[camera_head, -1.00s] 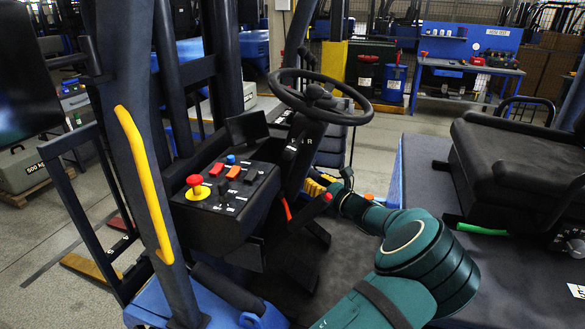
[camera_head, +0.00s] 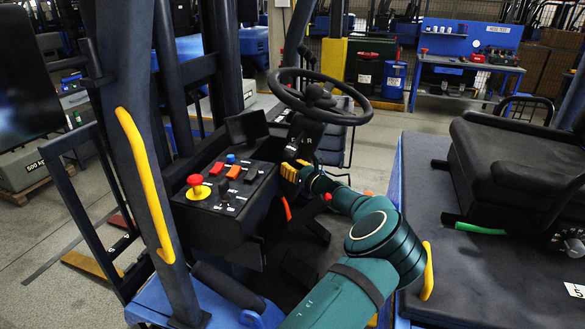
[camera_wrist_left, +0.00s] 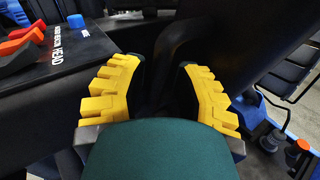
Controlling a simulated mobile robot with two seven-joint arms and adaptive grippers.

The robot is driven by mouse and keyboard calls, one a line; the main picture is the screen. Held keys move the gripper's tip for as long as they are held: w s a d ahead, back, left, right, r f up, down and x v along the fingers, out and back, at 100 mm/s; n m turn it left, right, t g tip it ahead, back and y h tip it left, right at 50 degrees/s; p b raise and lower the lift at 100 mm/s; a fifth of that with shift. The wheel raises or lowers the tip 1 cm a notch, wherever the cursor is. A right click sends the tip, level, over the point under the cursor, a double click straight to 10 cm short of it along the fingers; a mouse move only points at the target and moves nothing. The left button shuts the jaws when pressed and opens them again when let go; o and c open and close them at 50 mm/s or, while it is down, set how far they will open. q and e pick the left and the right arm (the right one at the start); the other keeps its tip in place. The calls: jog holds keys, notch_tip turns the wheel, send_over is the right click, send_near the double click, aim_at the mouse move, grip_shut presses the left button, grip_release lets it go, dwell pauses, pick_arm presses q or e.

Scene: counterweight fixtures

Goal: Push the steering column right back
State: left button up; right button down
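The steering wheel (camera_head: 318,97) sits at the top of the dark steering column (camera_head: 303,137), which leans beside the control console. My left gripper (camera_head: 292,172) is at the column just below the wheel, next to the console's right edge. In the left wrist view its two yellow fingers (camera_wrist_left: 160,68) stand apart, with the dark column (camera_wrist_left: 172,50) between and just beyond them. I cannot tell whether they touch it. The gripper partly hides the lower column. My right gripper is not in view.
The console (camera_head: 222,200) carries a red emergency button (camera_head: 197,187) and coloured switches. A red-tipped lever (camera_head: 327,197) is close to my forearm. A yellow grab handle (camera_head: 145,185) is on the left post. The black seat (camera_head: 520,165) stands at the right.

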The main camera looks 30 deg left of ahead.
pick_arm(q)
grip_shut()
jog(key=w+d+f+m+y+b, duration=0.1)
jog(key=d+f+b, duration=0.2)
jog(key=d+b, duration=0.2)
jog(key=w+d+f+m+t+y+b, duration=0.1)
jog(key=d+f+b, duration=0.2)
jog(key=d+b, duration=0.3)
jog(key=shift+w+d+b, duration=0.2)
jog(key=shift+w+b, duration=0.15)
jog(key=shift+b, duration=0.1)
